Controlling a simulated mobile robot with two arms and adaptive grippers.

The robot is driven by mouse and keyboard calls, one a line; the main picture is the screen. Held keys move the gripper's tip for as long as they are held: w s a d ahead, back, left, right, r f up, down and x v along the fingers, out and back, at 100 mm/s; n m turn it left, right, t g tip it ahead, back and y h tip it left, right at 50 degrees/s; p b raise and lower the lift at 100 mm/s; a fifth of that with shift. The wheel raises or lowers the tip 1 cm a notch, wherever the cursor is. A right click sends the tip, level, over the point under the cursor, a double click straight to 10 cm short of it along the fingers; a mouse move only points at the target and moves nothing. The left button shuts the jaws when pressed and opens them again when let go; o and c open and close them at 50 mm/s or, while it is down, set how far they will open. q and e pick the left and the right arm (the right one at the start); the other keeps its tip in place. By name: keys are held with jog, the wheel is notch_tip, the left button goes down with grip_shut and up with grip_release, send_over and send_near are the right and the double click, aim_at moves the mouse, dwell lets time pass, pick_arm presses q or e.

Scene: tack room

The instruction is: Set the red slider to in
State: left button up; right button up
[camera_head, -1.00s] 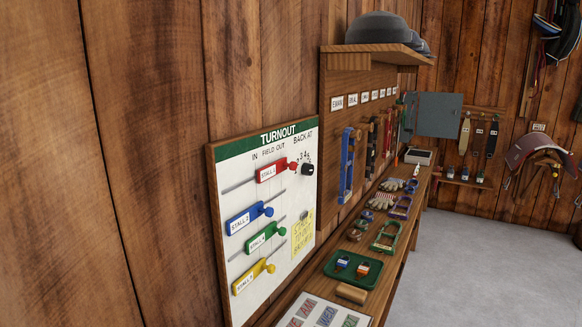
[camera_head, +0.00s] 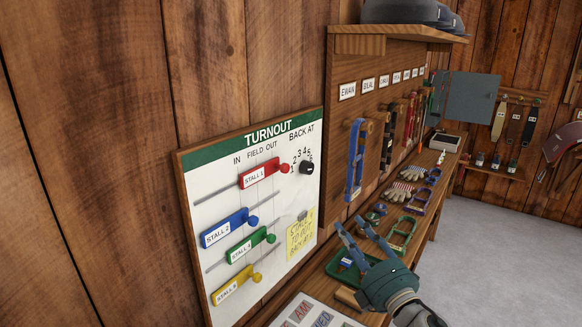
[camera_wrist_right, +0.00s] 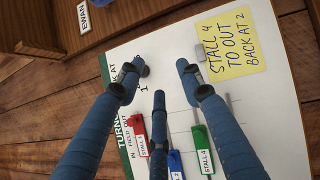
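The red slider (camera_head: 260,176), labelled STALL 1, sits on the top rail of the white TURNOUT board (camera_head: 190,172). It is toward the rail's right end, on the OUT side, with bare rail to its left. It also shows in the right wrist view (camera_wrist_right: 141,140), between two fingers and partly hidden. My right gripper (camera_head: 350,222) is in front of and to the right of the board, fingers spread and empty, apart from the slider. The three spread fingers also show in the right wrist view (camera_wrist_right: 158,70). My left gripper is not in view.
Below are the blue slider (camera_head: 229,228), green slider (camera_head: 247,246) and yellow slider (camera_head: 234,287). A black dial (camera_head: 306,167) and yellow note (camera_head: 300,238) are on the board's right. A shelf with tack runs along the wall; a blue halter (camera_head: 354,160) hangs above it.

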aim_at(288, 168)
jog(key=s+a+r+n+g+y+p, duration=0.1)
jog(key=s+a+r+n+g+y, duration=0.2)
jog(key=r+n, duration=0.7)
jog(key=a+r+n+g+y, duration=0.3)
jog(key=r+n+g+y, duration=0.25)
jog(key=n, duration=0.75)
jog(key=shift+t+h, duration=0.25)
jog(key=shift+h, duration=0.1)
jog(key=p+x, duration=0.3)
jog(key=x, duration=0.5)
jog(key=shift+a+r, duration=0.1)
jog(key=shift+a, duration=0.25)
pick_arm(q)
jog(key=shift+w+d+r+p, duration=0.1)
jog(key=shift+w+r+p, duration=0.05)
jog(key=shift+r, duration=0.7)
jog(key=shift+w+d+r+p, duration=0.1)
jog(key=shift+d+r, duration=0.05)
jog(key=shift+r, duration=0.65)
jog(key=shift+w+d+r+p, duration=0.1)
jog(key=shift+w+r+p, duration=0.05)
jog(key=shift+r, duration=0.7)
pick_arm(e)
jog(key=shift+x, duration=0.85)
jog(key=shift+c, duration=0.2)
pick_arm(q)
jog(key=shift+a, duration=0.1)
pick_arm(e)
grip_shut()
